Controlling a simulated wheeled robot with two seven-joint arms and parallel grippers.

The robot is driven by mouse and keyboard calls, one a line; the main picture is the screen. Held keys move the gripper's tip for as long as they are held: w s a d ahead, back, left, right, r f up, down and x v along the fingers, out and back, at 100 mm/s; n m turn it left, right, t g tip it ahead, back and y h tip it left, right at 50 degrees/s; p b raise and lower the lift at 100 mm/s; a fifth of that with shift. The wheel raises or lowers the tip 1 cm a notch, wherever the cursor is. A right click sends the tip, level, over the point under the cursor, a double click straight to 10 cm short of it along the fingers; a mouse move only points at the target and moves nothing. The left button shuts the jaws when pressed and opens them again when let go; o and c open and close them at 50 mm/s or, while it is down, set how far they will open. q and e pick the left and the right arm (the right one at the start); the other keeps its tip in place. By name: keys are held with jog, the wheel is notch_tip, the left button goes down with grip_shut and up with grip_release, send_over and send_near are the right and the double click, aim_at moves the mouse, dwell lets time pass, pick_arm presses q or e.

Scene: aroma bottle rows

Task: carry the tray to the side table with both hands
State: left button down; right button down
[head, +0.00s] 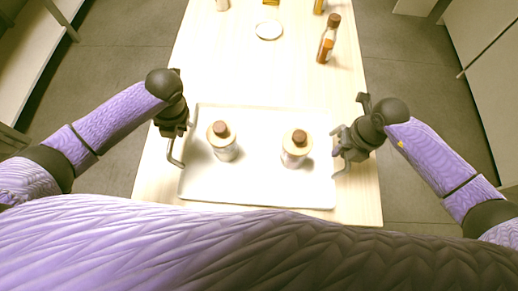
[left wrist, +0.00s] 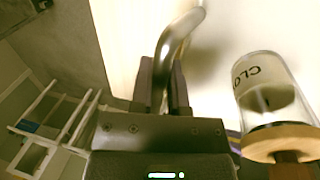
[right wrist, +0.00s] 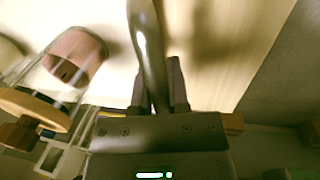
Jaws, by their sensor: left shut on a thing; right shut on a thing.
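The white tray (head: 255,185) lies across the near part of the wooden table in the head view, with a metal handle on each short side. Two glass bottles with wooden stoppers stand upright on it, a left bottle (head: 223,142) and a right bottle (head: 296,148). My left gripper (head: 178,140) is shut on the left handle (left wrist: 178,45), which shows between its fingers in the left wrist view. My right gripper (head: 343,150) is shut on the right handle (right wrist: 146,40), seen between its fingers in the right wrist view. I cannot tell whether the tray touches the table.
The wooden table (head: 290,75) extends away from me. A white round dish (head: 268,30), an amber bottle (head: 328,38) and several other bottles stand at its far part. Grey floor (head: 120,60) lies on both sides, with pale furniture at the left and right edges.

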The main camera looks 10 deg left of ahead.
dwell(0.5)
